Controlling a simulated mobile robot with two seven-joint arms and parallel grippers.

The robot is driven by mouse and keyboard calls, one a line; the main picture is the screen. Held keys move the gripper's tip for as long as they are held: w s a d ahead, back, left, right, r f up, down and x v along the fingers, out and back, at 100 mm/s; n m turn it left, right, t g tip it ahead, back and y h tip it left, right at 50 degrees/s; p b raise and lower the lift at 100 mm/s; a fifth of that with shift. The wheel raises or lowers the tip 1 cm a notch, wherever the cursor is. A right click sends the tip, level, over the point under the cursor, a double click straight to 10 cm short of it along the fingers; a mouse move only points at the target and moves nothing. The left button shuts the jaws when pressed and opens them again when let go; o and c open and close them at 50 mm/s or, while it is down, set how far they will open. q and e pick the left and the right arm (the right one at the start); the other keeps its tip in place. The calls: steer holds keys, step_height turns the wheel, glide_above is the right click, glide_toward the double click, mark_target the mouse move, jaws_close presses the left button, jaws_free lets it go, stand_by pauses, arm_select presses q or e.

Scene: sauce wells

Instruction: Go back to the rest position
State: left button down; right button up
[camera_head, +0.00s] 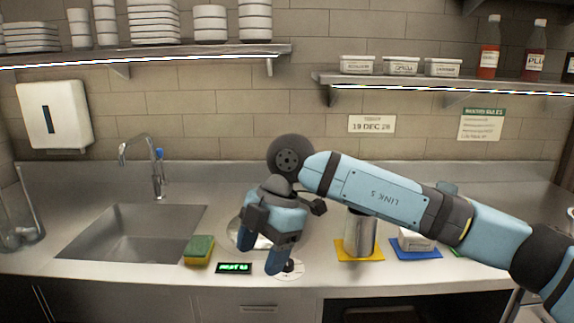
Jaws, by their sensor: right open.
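My right gripper (262,251) is open in the head view. It points down over the front of the counter (330,276), just right of the small black display. Nothing shows between its fingers. My right arm comes in from the right and crosses above the mats. A silvery round thing (237,236) stands behind the gripper, mostly hidden by it. A round white disc (291,271) lies by the right fingertip; I cannot tell whether they touch. My left gripper is not in view.
A metal cylinder (358,235) stands on a yellow mat (360,256). A white container (414,240) stands on a blue mat (419,254). A sponge (199,250) lies left of the display (233,268). The sink (128,235) and tap (156,170) are at left. Shelves hang above.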

steer(key=s+a+f+n+g+y+b, duration=0.35)
steer(key=s+a+g+y, duration=0.35)
steer(key=s+y, duration=0.5)
steer(key=w+d+f+m+t+h+b, duration=0.1)
steer(key=w+d+f+m+t+b, duration=0.1)
steer(key=d+f+m+t, duration=0.85)
steer(key=w+d+f+m+t+h+b, duration=0.1)
steer(key=w+d+f+m+t, duration=0.35)
steer(key=m+t, duration=1.1)
steer(key=s+d+f+m+g+h+b, duration=0.1)
steer(key=s+d+f+g+h, duration=0.2)
steer(key=s+d+f+h, duration=0.55)
steer(key=s+d+f+m+g+h+b, duration=0.15)
steer(key=s+d+f, duration=0.4)
steer(key=f, duration=0.85)
arm_select(q)
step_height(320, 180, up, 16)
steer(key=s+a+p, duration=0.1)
steer(key=p, duration=2.9)
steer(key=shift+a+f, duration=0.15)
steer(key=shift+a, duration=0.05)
arm_select(e)
step_height(320, 180, up, 18)
steer(key=s+d+g, duration=0.1)
steer(key=s+d, duration=0.1)
steer(key=shift+s+f+n, duration=0.15)
steer(key=shift+s+n, duration=0.05)
steer(key=shift+n, duration=0.2)
